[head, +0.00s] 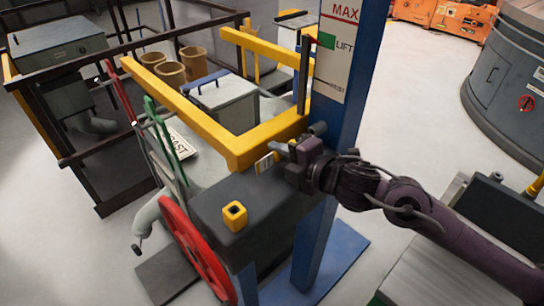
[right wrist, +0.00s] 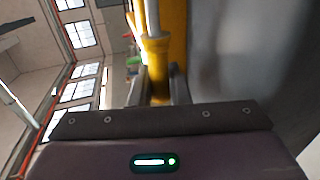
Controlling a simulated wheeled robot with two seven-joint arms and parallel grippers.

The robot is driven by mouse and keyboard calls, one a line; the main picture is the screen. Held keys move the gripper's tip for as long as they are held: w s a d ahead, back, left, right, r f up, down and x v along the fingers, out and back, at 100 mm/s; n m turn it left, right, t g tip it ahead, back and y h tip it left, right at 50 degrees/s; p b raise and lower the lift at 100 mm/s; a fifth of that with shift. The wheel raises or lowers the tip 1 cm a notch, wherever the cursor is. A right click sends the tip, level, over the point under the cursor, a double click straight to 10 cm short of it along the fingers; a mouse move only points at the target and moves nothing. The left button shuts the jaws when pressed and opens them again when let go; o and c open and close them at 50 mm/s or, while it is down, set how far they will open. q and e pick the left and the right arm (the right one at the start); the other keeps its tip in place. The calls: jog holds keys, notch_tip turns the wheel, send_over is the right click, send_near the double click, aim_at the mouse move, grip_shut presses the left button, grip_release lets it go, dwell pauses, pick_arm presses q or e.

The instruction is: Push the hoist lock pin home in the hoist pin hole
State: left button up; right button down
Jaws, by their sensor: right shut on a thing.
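My right gripper (head: 284,149) is beside the lower part of the blue post (head: 340,90), above the dark grey housing (head: 215,205). In the right wrist view its fingers (right wrist: 160,92) are shut on a yellow, round-bodied part with a collar, which looks like the hoist lock pin (right wrist: 156,50). In the head view the gripper hides most of what it holds. I cannot make out the hoist pin hole or how deep the pin sits. My left gripper is not in view.
A yellow frame (head: 190,110) runs just behind the gripper. A yellow block with a dark opening (head: 235,216) stands on the housing. A red wheel (head: 190,250) is at its front left. Buckets (head: 170,74) and dark railings (head: 75,160) are further left.

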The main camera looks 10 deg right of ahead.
jog(key=shift+w+d, duration=0.3)
jog(key=shift+d, duration=0.15)
dwell(1.4)
jog(key=shift+w+d+r, duration=0.1)
jog(key=shift+w+d, duration=0.55)
jog(key=shift+d, duration=0.35)
jog(key=shift+w+d, duration=0.65)
jog(key=shift+d, duration=0.35)
dwell(0.4)
jog(key=c, duration=1.3)
grip_release()
jog(key=shift+d, duration=0.1)
